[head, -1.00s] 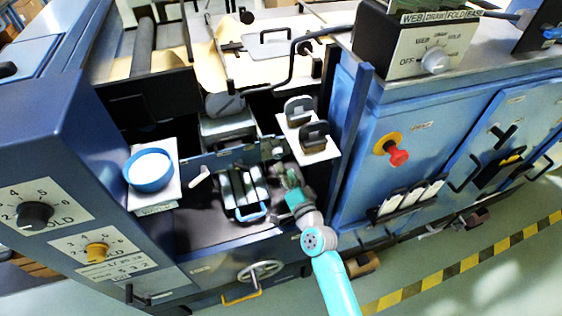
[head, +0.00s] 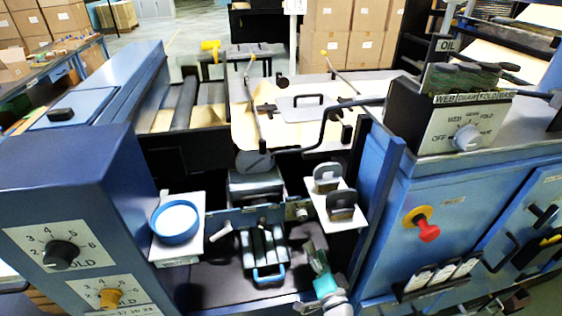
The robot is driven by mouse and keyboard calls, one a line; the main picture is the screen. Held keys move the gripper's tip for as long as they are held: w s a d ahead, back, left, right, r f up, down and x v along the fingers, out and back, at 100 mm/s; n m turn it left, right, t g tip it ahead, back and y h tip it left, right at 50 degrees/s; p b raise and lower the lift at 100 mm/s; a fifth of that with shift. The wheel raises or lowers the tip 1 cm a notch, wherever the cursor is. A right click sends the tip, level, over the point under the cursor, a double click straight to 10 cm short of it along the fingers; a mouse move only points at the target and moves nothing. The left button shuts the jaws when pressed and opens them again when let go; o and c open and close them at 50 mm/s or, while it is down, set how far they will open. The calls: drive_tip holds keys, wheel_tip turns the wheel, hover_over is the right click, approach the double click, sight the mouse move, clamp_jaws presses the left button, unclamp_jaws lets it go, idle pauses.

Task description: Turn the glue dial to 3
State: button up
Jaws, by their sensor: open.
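Two numbered dials sit on the blue cabinet at the left. The upper one has a black knob (head: 61,255) on a white plate with figures around it; its label ends in "OLD". The lower one has an amber knob (head: 110,298), and its plate is partly cut off by the bottom edge. I cannot read the word glue on either, nor exactly where the knobs point. My gripper (head: 316,258) is open and empty at the bottom middle, right of the blue-handled block and well to the right of both dials.
A blue-rimmed round pot (head: 175,222) stands on a white shelf between the dials and my gripper. A blue-handled block (head: 264,252) lies nearer. At right are a selector knob (head: 466,138) and a red stop button (head: 428,230). Boxes (head: 350,40) stand behind.

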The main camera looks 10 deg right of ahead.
drive_tip(key=s+f+n+g+h, duration=0.1)
drive_tip(key=s+f+n, duration=0.1)
drive_tip(key=s, duration=0.9)
drive_tip(key=s+f+n+g+h, duration=0.1)
drive_tip(key=s+f+n, duration=0.15)
drive_tip(key=s, duration=0.95)
drive_tip(key=s+r+n+g, duration=0.1)
drive_tip(key=s+r+n, duration=0.2)
drive_tip(key=s, duration=0.6)
drive_tip(key=s+r+n+g+y, duration=0.1)
drive_tip(key=s+r+n, duration=0.2)
drive_tip(key=s+r, duration=0.3)
drive_tip(key=s, duration=0.4)
drive_tip(key=shift+a, duration=0.2)
